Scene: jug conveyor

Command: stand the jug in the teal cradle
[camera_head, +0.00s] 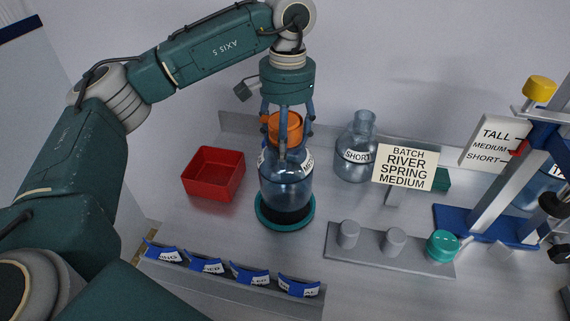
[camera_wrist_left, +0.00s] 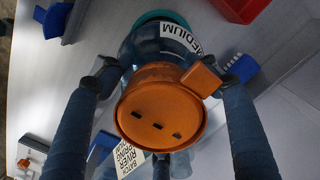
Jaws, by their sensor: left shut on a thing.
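The jug (camera_head: 284,185) is clear blue plastic with an orange cap (camera_head: 286,127) and a label, which reads MEDIUM in the left wrist view (camera_wrist_left: 180,36). My left gripper (camera_head: 287,140) is shut on the jug's capped top from above, with its fingers around the orange cap (camera_wrist_left: 160,105). The jug hangs upright over the teal cradle (camera_head: 262,219), a round ring on the table. Its lower end overlaps the ring's dark middle, and I cannot tell whether it touches the bottom. The cradle's rim also shows in the left wrist view (camera_wrist_left: 160,16). My right gripper is not in view.
A red bin (camera_head: 213,174) stands left of the cradle. A capless SHORT jug (camera_head: 356,147) and a BATCH RIVER SPRING MEDIUM sign (camera_head: 405,167) stand behind right. A grey peg rack (camera_head: 375,250), a blue-based height gauge (camera_head: 490,222) and a blue-tagged rail (camera_head: 235,285) surround it.

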